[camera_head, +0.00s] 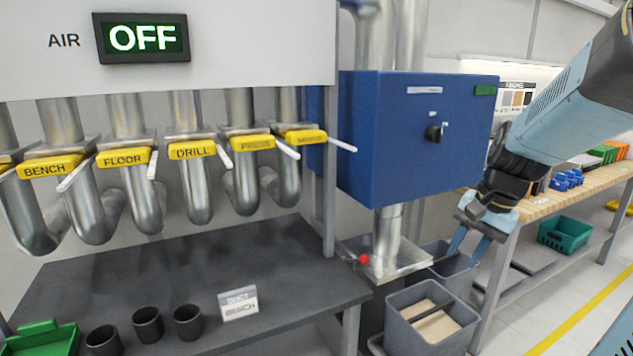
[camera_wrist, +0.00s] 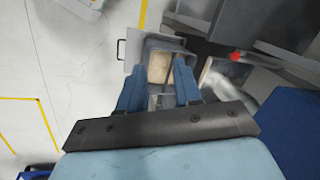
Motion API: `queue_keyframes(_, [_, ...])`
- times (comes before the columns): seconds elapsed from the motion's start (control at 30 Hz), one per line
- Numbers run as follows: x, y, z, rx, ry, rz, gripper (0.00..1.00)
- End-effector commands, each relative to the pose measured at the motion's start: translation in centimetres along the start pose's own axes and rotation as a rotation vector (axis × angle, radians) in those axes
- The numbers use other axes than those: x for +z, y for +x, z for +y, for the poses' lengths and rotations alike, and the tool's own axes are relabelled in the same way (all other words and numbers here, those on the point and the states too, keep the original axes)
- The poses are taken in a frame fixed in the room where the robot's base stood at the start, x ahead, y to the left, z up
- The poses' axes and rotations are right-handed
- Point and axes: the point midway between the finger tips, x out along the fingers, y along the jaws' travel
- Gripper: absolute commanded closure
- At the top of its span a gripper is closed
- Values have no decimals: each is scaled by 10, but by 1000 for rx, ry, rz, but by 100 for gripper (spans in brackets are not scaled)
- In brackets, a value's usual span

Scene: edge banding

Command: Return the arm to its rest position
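My arm comes in from the upper right of the head view, light blue and dark grey, reaching down and left. My gripper (camera_head: 465,249) hangs pointing down, to the right of the blue cabinet (camera_head: 415,140) and above the grey bins. In the wrist view my gripper (camera_wrist: 160,84) has its two blue fingers apart with nothing held between them. Beyond the fingers is a grey bin (camera_wrist: 146,46) with tan pieces inside.
A grey bin (camera_head: 400,334) stands below, with another grey bin (camera_head: 437,250) behind it. A wooden workbench (camera_head: 536,208) stands at right, near my arm. A dark bench (camera_head: 290,275) with black cups is at left, under yellow-handled pipes. A red knob (camera_head: 364,259) sits by the metal plate.

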Motion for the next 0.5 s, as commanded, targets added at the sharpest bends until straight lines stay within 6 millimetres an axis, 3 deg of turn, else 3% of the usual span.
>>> queue_keyframes(0.5, [86,-59,-1,46,-567,303,66])
